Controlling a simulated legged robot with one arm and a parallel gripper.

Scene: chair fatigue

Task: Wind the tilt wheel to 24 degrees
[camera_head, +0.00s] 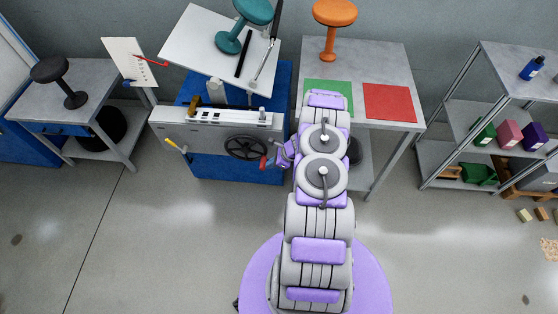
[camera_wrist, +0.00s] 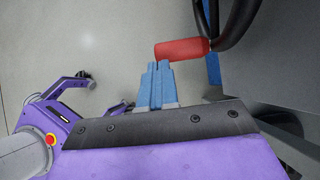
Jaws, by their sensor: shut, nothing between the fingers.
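The black tilt wheel (camera_head: 246,147) is on the front of the grey machine (camera_head: 215,118). Its red handle (camera_head: 263,163) sticks out at the wheel's lower right. In the wrist view the red handle (camera_wrist: 181,48) lies crosswise just beyond my fingertips, with part of the black rim (camera_wrist: 236,22) at its right. My gripper (camera_head: 272,161) is beside the handle; its blue fingers (camera_wrist: 158,64) are shut together with nothing between them. They touch the handle or sit very close; I cannot tell which. The white tilt plate (camera_head: 192,48) slopes above the machine, carrying a teal stool (camera_head: 230,40).
A white board with a red pointer (camera_head: 150,60) stands left of the plate; its marks are too small to read. A yellow-handled lever (camera_head: 173,145) is on the machine's left front. A grey table (camera_head: 375,60) and a shelf (camera_head: 460,110) stand right.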

